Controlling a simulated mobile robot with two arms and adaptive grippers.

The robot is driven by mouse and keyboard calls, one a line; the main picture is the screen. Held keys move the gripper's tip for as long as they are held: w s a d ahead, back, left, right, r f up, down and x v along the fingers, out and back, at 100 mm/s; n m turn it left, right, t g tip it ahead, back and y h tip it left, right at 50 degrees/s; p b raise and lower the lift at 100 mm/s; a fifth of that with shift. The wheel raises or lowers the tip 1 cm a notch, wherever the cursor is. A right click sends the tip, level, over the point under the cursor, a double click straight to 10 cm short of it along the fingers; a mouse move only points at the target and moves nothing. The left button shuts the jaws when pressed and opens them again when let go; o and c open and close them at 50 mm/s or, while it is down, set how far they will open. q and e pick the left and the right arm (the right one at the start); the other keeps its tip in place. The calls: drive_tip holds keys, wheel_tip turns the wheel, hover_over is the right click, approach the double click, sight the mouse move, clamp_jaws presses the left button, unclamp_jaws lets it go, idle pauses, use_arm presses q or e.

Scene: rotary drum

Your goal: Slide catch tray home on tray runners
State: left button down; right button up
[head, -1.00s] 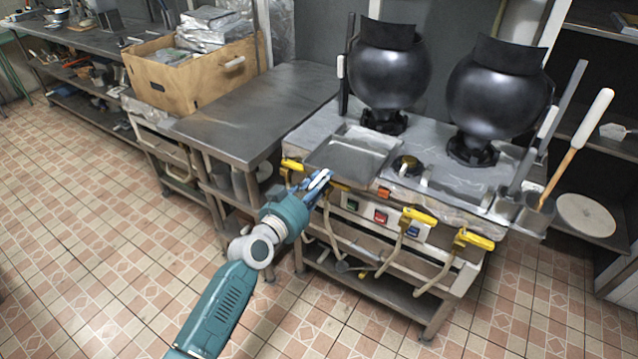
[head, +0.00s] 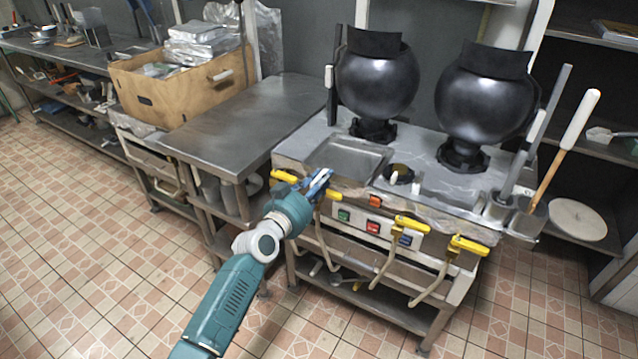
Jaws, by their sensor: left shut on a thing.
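The catch tray (head: 347,158) is a shallow grey metal pan at the left front of the steel drum station, in front of the left black drum. It lies low, about level with the surrounding top. My left gripper (head: 322,181), with blue fingers, is at the tray's front edge and shut on it. The fingers and wrist hide the grip and part of the front edge. The tray runners cannot be made out. My right gripper is not in view.
Two black round drums (head: 377,82) (head: 486,105) stand at the back of the station. Yellow-handled taps (head: 412,223) and coloured buttons (head: 373,228) line its front. A steel table (head: 245,125) adjoins on the left. Tools stand in holders at the right.

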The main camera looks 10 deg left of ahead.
use_arm(q)
drive_tip(key=shift+d+f, duration=0.1)
drive_tip(key=shift+f, duration=0.1)
drive_tip(key=shift+b+x, duration=0.95)
drive_tip(key=shift+x, duration=0.5)
drive_tip(key=shift+b+x, duration=0.55)
drive_tip(key=shift+x, duration=0.45)
drive_tip(key=shift+r, duration=0.15)
drive_tip(key=shift+r, duration=0.15)
